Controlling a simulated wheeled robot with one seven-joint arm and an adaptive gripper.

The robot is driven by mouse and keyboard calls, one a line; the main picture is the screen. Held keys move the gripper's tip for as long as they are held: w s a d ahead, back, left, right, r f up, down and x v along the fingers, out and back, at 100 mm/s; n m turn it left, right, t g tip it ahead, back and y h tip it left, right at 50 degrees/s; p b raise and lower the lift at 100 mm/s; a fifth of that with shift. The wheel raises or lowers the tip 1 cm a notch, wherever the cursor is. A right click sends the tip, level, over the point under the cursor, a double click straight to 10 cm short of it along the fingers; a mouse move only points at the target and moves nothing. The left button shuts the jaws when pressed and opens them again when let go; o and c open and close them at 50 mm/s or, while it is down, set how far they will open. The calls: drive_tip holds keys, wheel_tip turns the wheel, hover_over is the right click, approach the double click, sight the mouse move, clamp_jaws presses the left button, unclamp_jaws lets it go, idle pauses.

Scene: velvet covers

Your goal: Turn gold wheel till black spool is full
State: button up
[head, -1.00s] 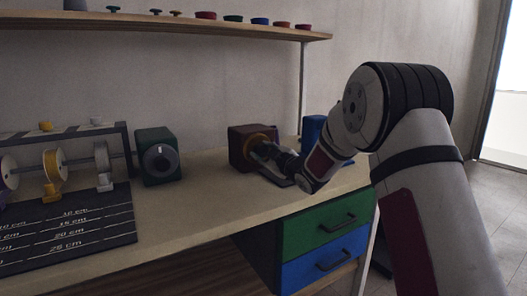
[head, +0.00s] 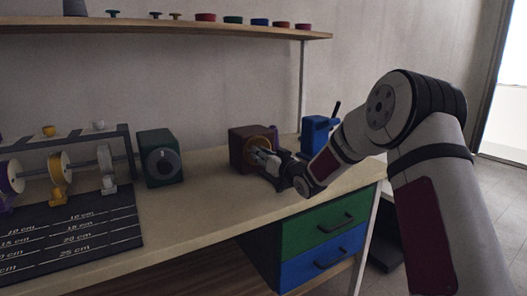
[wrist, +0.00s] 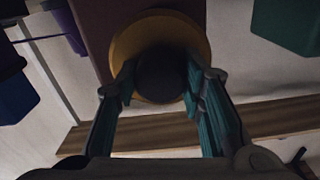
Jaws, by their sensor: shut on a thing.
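The gold wheel (head: 259,142) is on the front of a maroon box (head: 238,150) on the bench. In the wrist view the gold wheel (wrist: 124,48) shows as a ring behind a dark round hub (wrist: 160,78). My gripper (wrist: 157,86) has one finger on each side of the hub and is shut on it. In the head view my gripper (head: 263,157) is at the front of the maroon box and covers part of the wheel. I cannot tell which thing is the black spool. A green box (head: 146,147) carries a dark grey round disc (head: 163,163).
A rack (head: 122,140) with spools, one wound in yellow (head: 58,169), stands at the left behind a black measuring board (head: 75,236). A blue device (head: 314,137) stands right of the maroon box. Bare bench lies in front. A shelf (head: 160,22) is above.

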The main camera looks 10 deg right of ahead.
drive_tip(key=shift+m+p, duration=1)
drive_tip(key=shift+m, duration=1.2)
drive_tip(key=shift+f, duration=0.1)
drive_tip(key=o, duration=1.1)
drive_tip(key=shift+o, duration=0.2)
drive_tip(key=shift+s, duration=0.1)
drive_tip(key=shift+s+d, duration=0.15)
drive_tip(key=shift+s, duration=0.15)
drive_tip(key=v, duration=1.1)
drive_tip(key=shift+s, duration=0.1)
